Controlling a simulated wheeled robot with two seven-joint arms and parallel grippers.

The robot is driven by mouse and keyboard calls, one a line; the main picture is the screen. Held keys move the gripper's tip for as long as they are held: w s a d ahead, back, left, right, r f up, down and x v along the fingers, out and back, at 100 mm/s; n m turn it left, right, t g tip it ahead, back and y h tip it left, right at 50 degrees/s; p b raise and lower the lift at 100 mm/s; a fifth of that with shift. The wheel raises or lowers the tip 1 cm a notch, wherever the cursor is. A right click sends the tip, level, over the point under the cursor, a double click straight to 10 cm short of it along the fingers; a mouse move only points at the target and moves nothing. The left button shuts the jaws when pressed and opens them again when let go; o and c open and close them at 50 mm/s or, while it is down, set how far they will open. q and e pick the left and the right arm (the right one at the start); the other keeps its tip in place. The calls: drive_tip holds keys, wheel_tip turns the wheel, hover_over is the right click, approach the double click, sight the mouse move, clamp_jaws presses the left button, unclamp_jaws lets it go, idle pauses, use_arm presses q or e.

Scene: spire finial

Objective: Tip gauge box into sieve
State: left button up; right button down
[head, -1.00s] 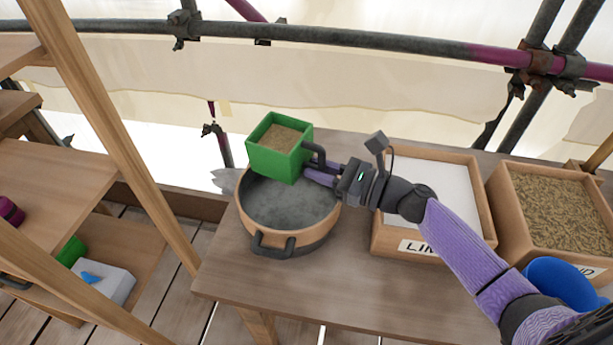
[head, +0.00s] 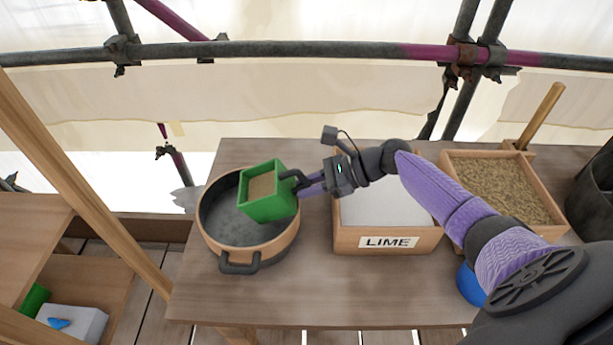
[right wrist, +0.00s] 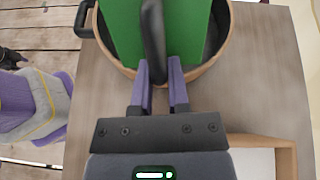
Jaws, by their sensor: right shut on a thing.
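My right gripper (head: 303,183) is shut on the dark handle of the green gauge box (head: 268,207). The box holds sandy material (head: 262,186) and is over the right part of the round sieve (head: 293,246). The sieve has a wooden rim, dark inside and dark side handles, and stands on the table. The box looks about upright, perhaps slightly tilted; no material is seen falling. The right wrist view shows the purple fingers (right wrist: 162,88) at the handle and the green box wall (right wrist: 120,35) inside the sieve's outline.
A wooden box labelled LIME (head: 345,240) with white powder stands right of the sieve. Right of it is a wooden box of brown sand (head: 500,185), with a blue rounded object (head: 468,284) in front. Scaffold poles (head: 300,50) run behind. The table front (head: 300,295) is clear.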

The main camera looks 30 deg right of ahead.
sight(277, 172)
wheel_tip(277, 172, up, 3)
drive_tip(key=g+h+p, duration=0.1)
drive_tip(key=p, duration=0.1)
drive_tip(key=h+p, duration=0.2)
drive_tip(key=shift+w+a+g+p, duration=0.15)
drive_tip(key=shift+g+p, duration=0.15)
drive_tip(key=shift+g, duration=0.1)
drive_tip(key=r+g+h+p, duration=0.1)
drive_tip(key=w+a+r+g+h+p, duration=0.1)
drive_tip(key=r+h, duration=0.1)
drive_tip(key=shift+a+p, duration=0.2)
drive_tip(key=shift+p, duration=0.2)
drive_tip(key=shift+w+a+r+h, duration=0.1)
drive_tip(key=shift+a+r+h, duration=0.05)
drive_tip(key=shift+r+h, duration=0.15)
drive_tip(key=a+r+g+h+p, duration=0.1)
drive_tip(key=p, duration=0.1)
drive_tip(key=w+a+r+g+h+p, duration=0.1)
drive_tip(key=p, duration=0.1)
drive_tip(key=shift+w+r+h, duration=0.1)
drive_tip(key=shift+r+h, duration=0.3)
drive_tip(key=w+a+g+h, duration=0.1)
drive_tip(key=w+a+r+g+h+b, duration=0.1)
drive_tip(key=a+h, duration=0.1)
drive_tip(key=shift+r, duration=0.2)
drive_tip(key=shift+d, duration=0.1)
